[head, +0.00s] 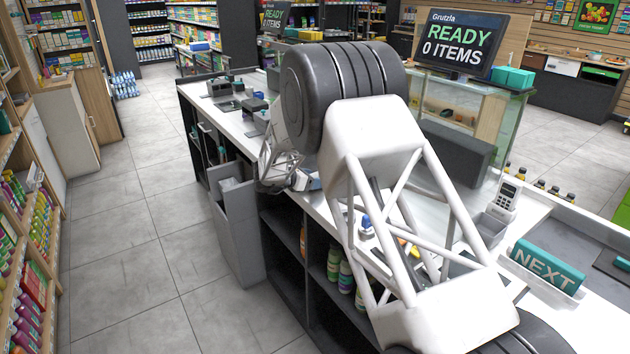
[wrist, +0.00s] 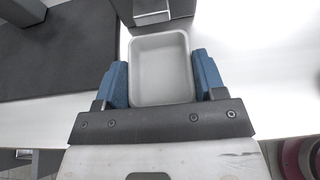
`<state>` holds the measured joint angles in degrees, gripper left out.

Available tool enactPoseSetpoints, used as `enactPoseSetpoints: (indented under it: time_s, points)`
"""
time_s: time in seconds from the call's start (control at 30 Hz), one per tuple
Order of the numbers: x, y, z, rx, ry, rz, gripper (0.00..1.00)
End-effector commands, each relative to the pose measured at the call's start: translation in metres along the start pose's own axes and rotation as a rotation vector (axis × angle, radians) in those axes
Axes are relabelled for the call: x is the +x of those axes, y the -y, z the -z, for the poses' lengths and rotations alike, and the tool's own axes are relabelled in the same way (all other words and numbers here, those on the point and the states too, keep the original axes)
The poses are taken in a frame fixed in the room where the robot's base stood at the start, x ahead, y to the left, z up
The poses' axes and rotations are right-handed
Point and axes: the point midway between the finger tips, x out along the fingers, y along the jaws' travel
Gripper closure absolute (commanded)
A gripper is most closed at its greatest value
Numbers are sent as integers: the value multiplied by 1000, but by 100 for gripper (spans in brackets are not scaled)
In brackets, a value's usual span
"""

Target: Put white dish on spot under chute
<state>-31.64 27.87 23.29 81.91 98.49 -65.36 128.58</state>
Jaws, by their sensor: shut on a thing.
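The white dish (wrist: 160,88) is a shallow rectangular tray with rounded corners, and it looks empty. In the wrist view my gripper (wrist: 159,60) has its two blue fingers on the dish's left and right sides, shut on it. The dish's far edge lies close to a grey block (wrist: 152,12) at the top of the wrist view; I cannot tell whether they touch or whether this is the chute. The spot is not visible. In the head view my arm hides the dish and most of the gripper.
In the wrist view a dark mat or panel (wrist: 55,55) lies on the left and bare white counter (wrist: 255,70) on the right. In the head view a card terminal (head: 505,198), a NEXT sign (head: 547,267) and small devices crowd the long counter. A grey bin (head: 236,225) stands against its aisle side.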

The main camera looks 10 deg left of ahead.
Motion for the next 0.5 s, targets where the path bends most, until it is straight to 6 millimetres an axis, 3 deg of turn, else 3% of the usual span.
enactPoseSetpoints:
  time_s: [0.1, 0.5]
  points:
    - [13, 0, -5, 1, 0, 1, 60]
    - [14, 0, 1, -1, 0, -1, 60]
